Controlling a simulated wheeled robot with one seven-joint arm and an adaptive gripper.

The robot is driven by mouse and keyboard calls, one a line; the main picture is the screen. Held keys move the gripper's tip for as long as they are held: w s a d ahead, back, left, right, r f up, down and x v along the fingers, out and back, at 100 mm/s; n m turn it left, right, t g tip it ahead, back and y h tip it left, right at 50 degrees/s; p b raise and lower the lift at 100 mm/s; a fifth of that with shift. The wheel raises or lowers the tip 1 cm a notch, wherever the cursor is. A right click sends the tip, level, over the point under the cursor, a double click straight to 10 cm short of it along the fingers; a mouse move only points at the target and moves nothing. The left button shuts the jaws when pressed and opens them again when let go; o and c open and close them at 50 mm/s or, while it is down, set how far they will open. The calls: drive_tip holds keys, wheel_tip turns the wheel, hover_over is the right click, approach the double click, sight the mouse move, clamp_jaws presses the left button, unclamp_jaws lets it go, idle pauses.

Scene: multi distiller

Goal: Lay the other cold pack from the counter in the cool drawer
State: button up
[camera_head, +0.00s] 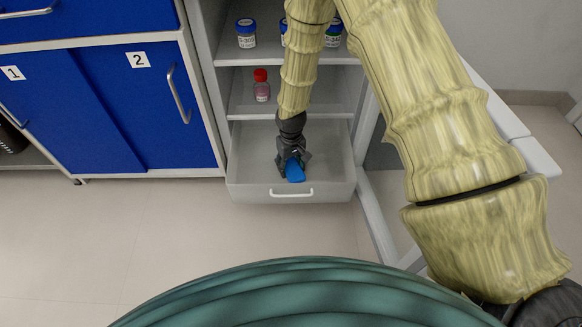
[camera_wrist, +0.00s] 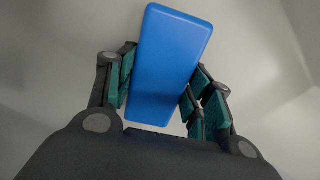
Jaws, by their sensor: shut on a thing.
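A blue cold pack (camera_head: 295,172) is between the fingers of my gripper (camera_head: 292,158), which is shut on it. In the wrist view the cold pack (camera_wrist: 172,62) is a flat blue slab with rounded corners, tilted between the dark and teal finger pads (camera_wrist: 160,92). The pale cool drawer (camera_head: 335,192) is pulled out at the bottom of the cabinet. My gripper points down within the drawer's outline, close to its front wall and handle. I cannot tell whether the pack touches the drawer floor. No second cold pack shows; my arm and gripper hide part of the drawer.
Above the drawer, one shelf holds a red-capped bottle (camera_head: 261,85); a higher shelf holds several blue- and green-capped jars (camera_head: 246,33). An open cabinet door (camera_head: 372,205) stands right of the drawer. Blue cupboards (camera_head: 140,105) stand left. The floor in front is clear.

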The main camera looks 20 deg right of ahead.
sight(291, 166)
idle(0.3)
drive_tip(key=o, duration=1.1)
wheel_tip(291, 166, up, 12)
drive_tip(key=p, duration=0.6)
drive_tip(key=shift+r, duration=0.15)
